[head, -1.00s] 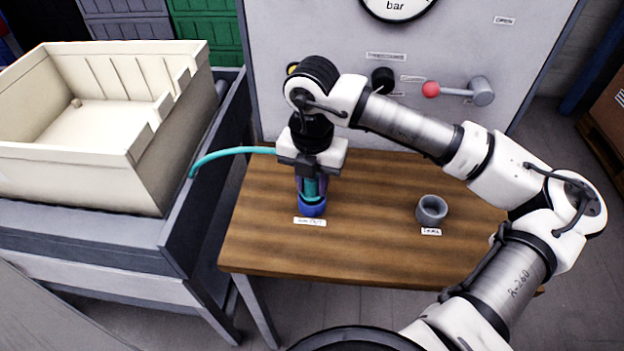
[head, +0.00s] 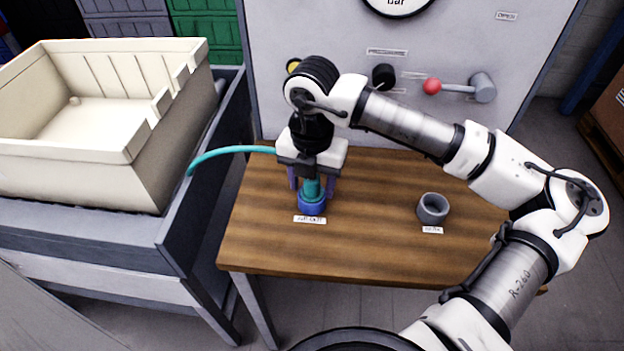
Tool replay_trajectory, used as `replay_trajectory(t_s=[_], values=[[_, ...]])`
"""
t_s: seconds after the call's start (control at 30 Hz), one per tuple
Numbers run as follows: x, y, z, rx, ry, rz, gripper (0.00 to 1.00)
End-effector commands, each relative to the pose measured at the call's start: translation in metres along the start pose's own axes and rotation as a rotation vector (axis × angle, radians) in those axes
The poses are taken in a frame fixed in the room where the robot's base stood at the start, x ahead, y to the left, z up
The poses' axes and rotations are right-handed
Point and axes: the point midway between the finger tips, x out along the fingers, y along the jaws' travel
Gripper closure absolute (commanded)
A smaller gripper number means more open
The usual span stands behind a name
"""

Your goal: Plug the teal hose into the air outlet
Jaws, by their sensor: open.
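The teal hose (head: 232,150) comes in from the left and runs behind my gripper. Its teal end (head: 312,188) stands upright in the blue air outlet (head: 312,207) on the wooden table, above a small label that seems to read "AIR OUT". My gripper (head: 314,184) points down over the outlet. Its fingers are open, one on each side of the teal end, with gaps between. How deep the end sits in the outlet is hidden.
A grey cup-like holder (head: 432,208) with a label stands on the right of the table (head: 370,240). Behind is a grey panel with a red-knobbed lever (head: 432,86), a black knob (head: 384,76) and a gauge. A cream crate (head: 70,150) stands at left. The front of the table is clear.

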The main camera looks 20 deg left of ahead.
Motion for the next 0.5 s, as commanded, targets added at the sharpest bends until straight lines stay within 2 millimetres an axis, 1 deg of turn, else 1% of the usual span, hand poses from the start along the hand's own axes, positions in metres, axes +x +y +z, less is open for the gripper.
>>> replay_trajectory(t_s=[0.17, 0.27, 0.37, 0.5], values=[[-0.002, 0.0, 0.0, 0.0, -0.001, -0.001, 0.46], [-0.012, 0.0, 0.001, 0.001, -0.002, -0.001, 0.46], [-0.03, 0.0, 0.001, 0.001, -0.005, -0.001, 0.46], [-0.063, 0.0, 0.001, 0.001, -0.005, -0.001, 0.46]])
